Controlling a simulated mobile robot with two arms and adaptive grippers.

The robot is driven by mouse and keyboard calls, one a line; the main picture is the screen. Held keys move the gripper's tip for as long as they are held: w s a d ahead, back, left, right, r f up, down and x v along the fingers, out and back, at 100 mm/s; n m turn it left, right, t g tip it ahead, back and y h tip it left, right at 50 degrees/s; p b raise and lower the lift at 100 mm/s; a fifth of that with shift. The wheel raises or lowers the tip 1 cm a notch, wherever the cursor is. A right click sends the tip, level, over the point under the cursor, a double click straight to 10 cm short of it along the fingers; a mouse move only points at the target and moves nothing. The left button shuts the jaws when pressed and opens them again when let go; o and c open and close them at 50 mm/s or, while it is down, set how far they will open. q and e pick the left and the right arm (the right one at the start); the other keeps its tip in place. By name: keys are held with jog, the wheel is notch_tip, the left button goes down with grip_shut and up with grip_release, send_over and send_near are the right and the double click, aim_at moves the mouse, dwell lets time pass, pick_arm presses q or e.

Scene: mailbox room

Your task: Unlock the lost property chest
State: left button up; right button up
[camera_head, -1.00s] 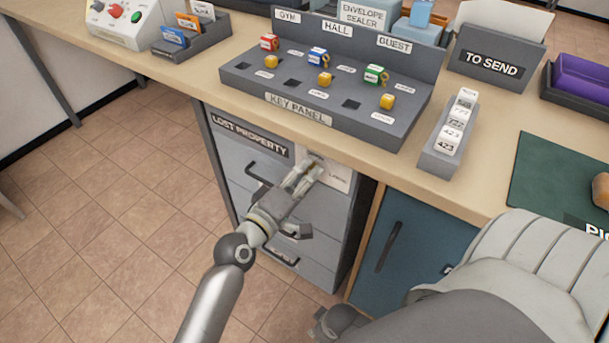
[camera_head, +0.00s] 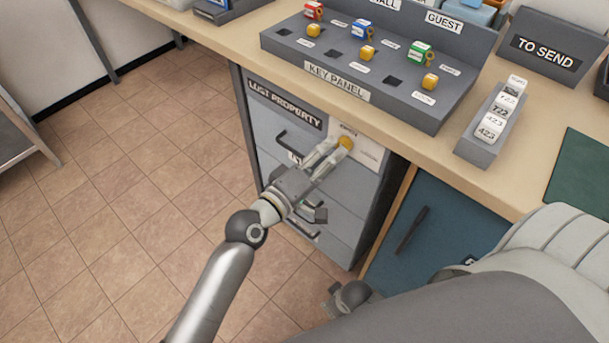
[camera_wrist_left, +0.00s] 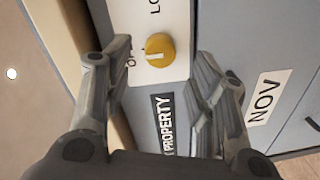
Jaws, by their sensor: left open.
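The lost property chest (camera_head: 330,235) is a grey drawer cabinet under the counter, with a dark "LOST PROPERTY" label (camera_head: 284,105). A yellow round knob (camera_head: 346,142) sits on a white plate (camera_head: 368,155) at its upper right. In the left wrist view the knob (camera_wrist_left: 159,50) has a white mark lying roughly across the picture; words on the plate are partly cut off. My left gripper (camera_head: 333,154) is open at the plate. In the wrist view its fingers (camera_wrist_left: 162,62) stand on either side of the knob. Part of my right arm (camera_head: 440,300) fills the lower right; its jaws are not clear.
Above the chest, the counter holds a key panel (camera_head: 338,82) with coloured keys and yellow knobs, and a tag rack (camera_head: 490,133). A teal cabinet door (camera_head: 440,230) is right of the chest. Chest drawer handles stick out near my left gripper. Tiled floor at left is open.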

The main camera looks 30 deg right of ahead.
pick_arm(q)
jog(key=v, duration=0.8)
jog(key=shift+a, duration=0.4)
jog(key=shift+f, duration=0.1)
